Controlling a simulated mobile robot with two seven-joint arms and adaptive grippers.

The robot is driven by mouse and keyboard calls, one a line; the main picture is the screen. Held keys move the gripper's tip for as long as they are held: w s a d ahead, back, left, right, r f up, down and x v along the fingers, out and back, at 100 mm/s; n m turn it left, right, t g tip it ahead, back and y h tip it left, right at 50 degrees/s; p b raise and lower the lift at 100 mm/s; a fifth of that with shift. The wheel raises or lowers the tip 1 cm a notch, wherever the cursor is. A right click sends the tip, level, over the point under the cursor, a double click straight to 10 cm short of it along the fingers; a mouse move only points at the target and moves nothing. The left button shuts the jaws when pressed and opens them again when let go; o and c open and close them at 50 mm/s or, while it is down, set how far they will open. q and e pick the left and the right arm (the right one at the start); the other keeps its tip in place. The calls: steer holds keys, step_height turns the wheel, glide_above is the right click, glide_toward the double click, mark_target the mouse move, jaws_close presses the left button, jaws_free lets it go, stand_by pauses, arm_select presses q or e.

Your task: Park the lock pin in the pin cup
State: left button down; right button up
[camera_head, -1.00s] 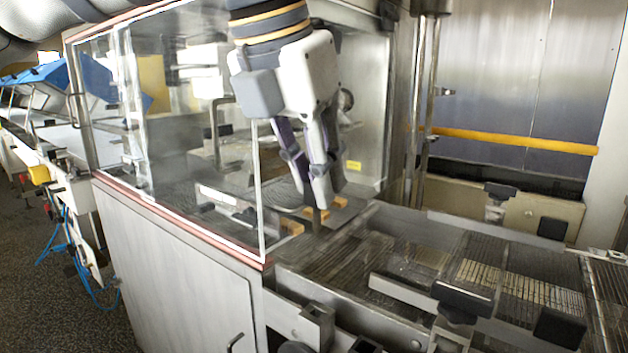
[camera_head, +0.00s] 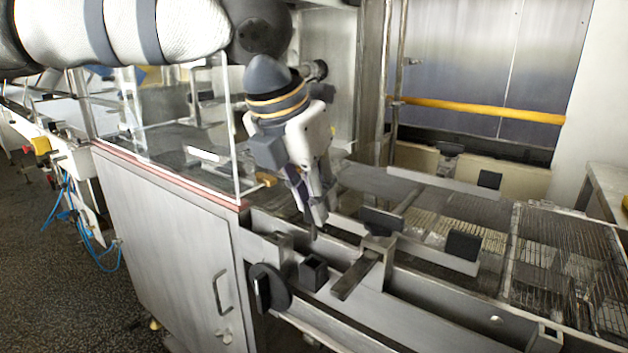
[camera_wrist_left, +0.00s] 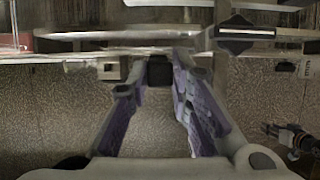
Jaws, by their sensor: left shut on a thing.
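My left gripper (camera_head: 312,218) is shut on a thin dark piece, which I take to be the lock pin (camera_head: 313,233). Only a short end shows below the fingertips, and the fingers hide the rest. In the left wrist view a dark block (camera_wrist_left: 160,71) sits between the fingertips. A small dark square holder with an open top, likely the pin cup (camera_head: 313,273), stands at the machine's front rail. The gripper is above it and apart from it, fingers pointing down. My right gripper is not in view.
A black round knob (camera_head: 268,289) is left of the holder, and a metal bracket (camera_head: 357,272) is to its right. The clear guard (camera_head: 215,130) rises on the left. A wire mesh belt (camera_head: 570,260) runs to the right.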

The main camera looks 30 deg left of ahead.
arm_select(q)
steer(key=shift+w+a, duration=0.15)
steer(key=shift+a, duration=0.05)
steer(key=shift+f, duration=3.2)
steer(key=shift+f, duration=0.45)
steer(key=c, duration=1.4)
jaws_free()
steer(key=shift+o, duration=0.2)
steer(key=v, duration=1.2)
